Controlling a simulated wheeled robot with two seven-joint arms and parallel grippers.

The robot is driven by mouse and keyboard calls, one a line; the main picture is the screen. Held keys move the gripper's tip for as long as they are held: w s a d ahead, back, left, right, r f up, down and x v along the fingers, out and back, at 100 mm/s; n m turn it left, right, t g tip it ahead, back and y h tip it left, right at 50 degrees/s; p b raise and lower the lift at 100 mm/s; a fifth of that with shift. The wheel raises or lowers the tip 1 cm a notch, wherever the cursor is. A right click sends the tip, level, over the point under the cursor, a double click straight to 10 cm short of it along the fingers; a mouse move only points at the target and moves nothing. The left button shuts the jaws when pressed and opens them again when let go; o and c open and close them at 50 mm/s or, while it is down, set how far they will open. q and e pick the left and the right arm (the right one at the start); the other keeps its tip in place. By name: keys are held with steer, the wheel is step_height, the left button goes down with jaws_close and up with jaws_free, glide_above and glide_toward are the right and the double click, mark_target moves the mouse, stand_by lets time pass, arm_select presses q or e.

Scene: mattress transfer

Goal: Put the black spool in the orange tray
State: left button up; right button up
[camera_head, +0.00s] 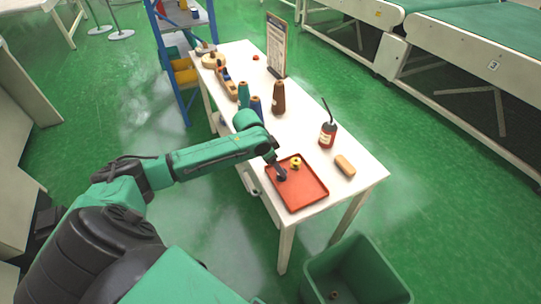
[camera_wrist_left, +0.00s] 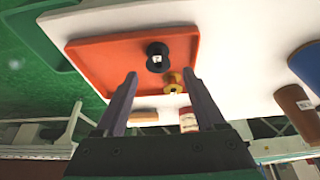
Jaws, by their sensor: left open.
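The orange tray (camera_head: 312,188) lies on the near end of the white table; it also shows in the left wrist view (camera_wrist_left: 95,50). The black spool (camera_wrist_left: 157,57) appears over the tray floor in the wrist view, just beyond my open fingertips. A yellow spool (camera_head: 295,162) stands in the tray beside it and shows in the wrist view too (camera_wrist_left: 172,86). My left gripper (camera_wrist_left: 160,74) is open, with the spools seen between and beyond its fingers. In the head view my left gripper (camera_head: 277,167) is over the tray and partly hides the black spool. My right gripper is not in view.
On the white table (camera_head: 309,119) stand a brown cone (camera_head: 278,98), a red bottle (camera_head: 327,135) with a black nozzle, and a tan block (camera_head: 345,164) right of the tray. A sign (camera_head: 277,45) stands farther back. A green bin (camera_head: 358,270) is on the floor.

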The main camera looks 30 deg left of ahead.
arm_select(q)
steer(key=v, duration=0.8)
